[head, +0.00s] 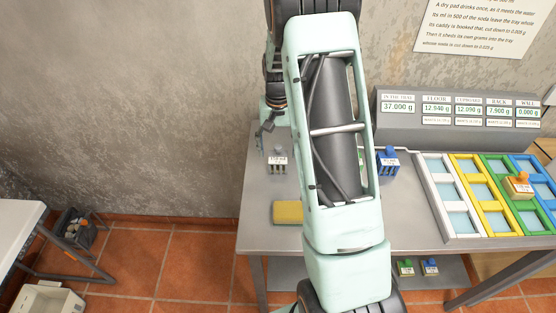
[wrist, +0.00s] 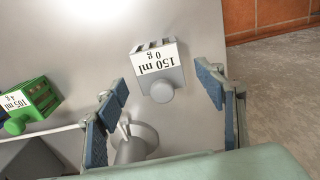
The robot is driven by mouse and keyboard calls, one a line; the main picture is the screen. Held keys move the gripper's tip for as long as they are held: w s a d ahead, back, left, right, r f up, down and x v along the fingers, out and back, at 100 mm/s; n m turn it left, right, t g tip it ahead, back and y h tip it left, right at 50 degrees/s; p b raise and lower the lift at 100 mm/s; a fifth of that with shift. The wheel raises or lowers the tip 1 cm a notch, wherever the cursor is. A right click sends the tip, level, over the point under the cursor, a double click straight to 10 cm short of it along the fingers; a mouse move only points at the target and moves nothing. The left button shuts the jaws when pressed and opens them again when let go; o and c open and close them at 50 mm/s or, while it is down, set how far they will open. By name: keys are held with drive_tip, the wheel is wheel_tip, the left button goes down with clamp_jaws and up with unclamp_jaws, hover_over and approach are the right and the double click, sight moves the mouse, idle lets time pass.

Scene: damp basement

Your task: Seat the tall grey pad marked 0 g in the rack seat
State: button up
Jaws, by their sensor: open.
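The grey pad (head: 277,161), with a knob and a white label, stands on the left part of the metal table. In the wrist view the pad (wrist: 160,72) reads "150 ml 0 g" upside down, its knob towards me. My gripper (head: 267,126) is at the table's back left edge, partly hidden. In the wrist view my gripper (wrist: 165,100) is open, blue-padded fingers apart on either side of the knob, with no visible contact. Coloured frames stand at the right; the green frame (head: 484,161) matches the green RACK readout. I cannot read a seat label.
A blue pad (head: 388,163) stands right of my arm; a green pad (wrist: 36,97) marked "105 ml 4 g" shows in the wrist view. An orange pad (head: 518,186) sits on the frames. A yellow sponge (head: 288,212) lies at the front. The readout console (head: 455,132) stands behind.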

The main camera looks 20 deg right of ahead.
clamp_jaws()
idle(0.5)
drive_tip(key=shift+r, duration=0.45)
wheel_tip(320, 180, up, 2)
drive_tip(key=shift+r, duration=0.2)
drive_tip(key=s+d+r+b, duration=0.3)
drive_tip(key=s+d+r, duration=0.5)
drive_tip(key=s, duration=0.3)
drive_tip(key=shift+s+d+r, duration=0.15)
drive_tip(key=shift+s+r, duration=0.05)
drive_tip(key=shift+r, duration=0.65)
